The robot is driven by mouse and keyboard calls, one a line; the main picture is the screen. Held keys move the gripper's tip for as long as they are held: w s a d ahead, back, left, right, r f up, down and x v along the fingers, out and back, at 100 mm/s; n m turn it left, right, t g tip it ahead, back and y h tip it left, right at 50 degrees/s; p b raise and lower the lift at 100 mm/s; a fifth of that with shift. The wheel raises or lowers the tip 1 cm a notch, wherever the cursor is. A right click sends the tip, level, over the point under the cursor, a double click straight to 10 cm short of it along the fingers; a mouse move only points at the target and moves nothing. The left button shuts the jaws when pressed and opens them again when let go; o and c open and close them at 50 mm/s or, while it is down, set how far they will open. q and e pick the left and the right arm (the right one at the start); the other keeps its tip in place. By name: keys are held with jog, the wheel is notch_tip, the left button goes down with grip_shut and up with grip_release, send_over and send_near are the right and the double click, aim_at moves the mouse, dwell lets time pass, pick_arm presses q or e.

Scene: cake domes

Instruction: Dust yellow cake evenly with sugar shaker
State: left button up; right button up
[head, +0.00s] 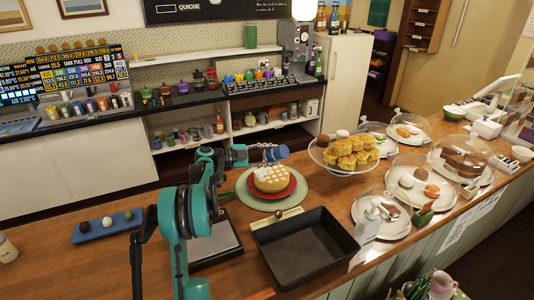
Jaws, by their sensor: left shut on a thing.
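The yellow cake (272,182) sits on a red plate (291,189) on a round green mat (246,198) on the wooden counter. Its top shows white patches with yellow between them. My left gripper (262,153) is shut on a blue sugar shaker (280,152), which it holds on its side above the cake's far edge, apart from it. The gripper's fingers are small and partly lost against the shaker. My right gripper is not in view.
A black tray (305,254) lies in front of the cake, beside a dark flat slab (222,242). A glass stand of yellow pastries (348,150) and several domed plates are to the right. A blue tray (107,227) with small balls lies at left; bare counter lies around it.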

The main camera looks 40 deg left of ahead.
pick_arm(q)
jog(key=shift+d, duration=4.05)
jog(key=w+a, duration=0.2)
jog(key=a, duration=0.1)
jog(key=w+a, duration=0.2)
jog(key=a, duration=0.1)
jog(key=w+a+p, duration=0.1)
jog(key=a, duration=0.3)
jog(key=shift+w+a, duration=0.1)
jog(key=shift+w, duration=0.3)
jog(key=shift+w+d, duration=0.3)
jog(key=shift+d, duration=0.4)
jog(key=shift+w+d, duration=0.3)
jog(key=shift+d, duration=0.4)
jog(key=shift+w+d, duration=0.3)
jog(key=shift+d, duration=0.4)
jog(key=s+d+b, duration=0.1)
jog(key=s+d, duration=0.2)
jog(key=d, duration=0.3)
jog(key=shift+s, duration=0.35)
jog(key=shift+a, duration=0.1)
